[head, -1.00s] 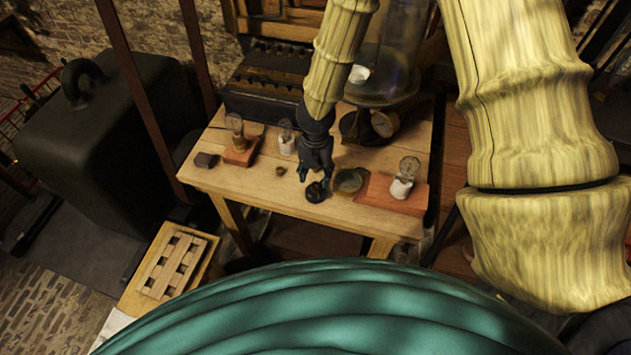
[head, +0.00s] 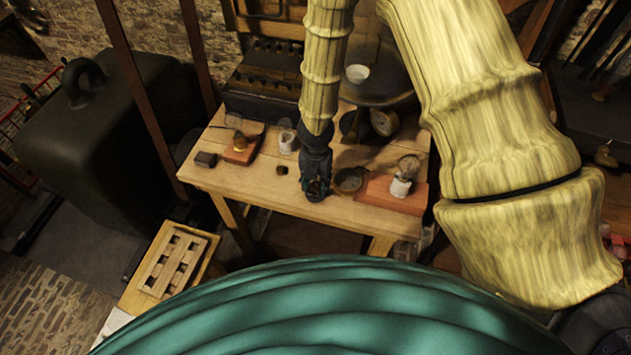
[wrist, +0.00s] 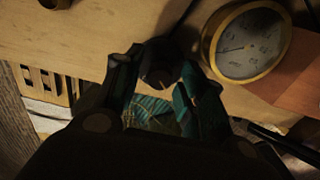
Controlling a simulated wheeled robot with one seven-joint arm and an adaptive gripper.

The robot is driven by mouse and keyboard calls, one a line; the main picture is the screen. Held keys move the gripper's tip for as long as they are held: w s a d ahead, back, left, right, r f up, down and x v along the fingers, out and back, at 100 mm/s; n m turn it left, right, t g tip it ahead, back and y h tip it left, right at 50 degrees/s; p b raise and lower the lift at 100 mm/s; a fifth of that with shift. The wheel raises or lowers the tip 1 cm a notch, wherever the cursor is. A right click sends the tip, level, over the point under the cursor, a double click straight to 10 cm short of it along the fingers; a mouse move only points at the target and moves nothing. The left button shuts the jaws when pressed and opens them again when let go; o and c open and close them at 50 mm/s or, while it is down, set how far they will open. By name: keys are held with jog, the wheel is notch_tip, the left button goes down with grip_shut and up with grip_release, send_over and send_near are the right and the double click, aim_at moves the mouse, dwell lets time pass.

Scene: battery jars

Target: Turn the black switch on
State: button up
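The black switch is a small round dark piece near the front edge of the wooden table (head: 265,191). In the wrist view the switch (wrist: 160,64) shows between my fingertips, at the far end of the gap. My gripper (head: 316,188) is pointed down over it and hides most of it in the head view. In the wrist view my gripper (wrist: 162,80) has its two fingers apart, one on each side of the switch. I cannot tell whether either finger touches it. The switch's lever position is too dark to read.
A brass-rimmed dial (wrist: 250,42) lies close to the right of the switch. Beyond it is a red-brown board (head: 389,193) with a glass-topped instrument. A small dark block (head: 205,159) and another instrument board (head: 241,151) stand left. Bare tabletop lies left of my gripper.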

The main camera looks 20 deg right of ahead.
grip_shut()
jog(key=shift+m, duration=0.4)
jog(key=m, duration=0.2)
jog(key=shift+m, duration=0.4)
jog(key=m+b, duration=0.1)
jog(key=m, duration=0.2)
jog(key=shift+m, duration=0.3)
jog(key=m+b, duration=0.1)
jog(key=m, duration=0.4)
jog(key=shift+m, duration=0.3)
jog(key=m+b, duration=0.1)
jog(key=m, duration=0.4)
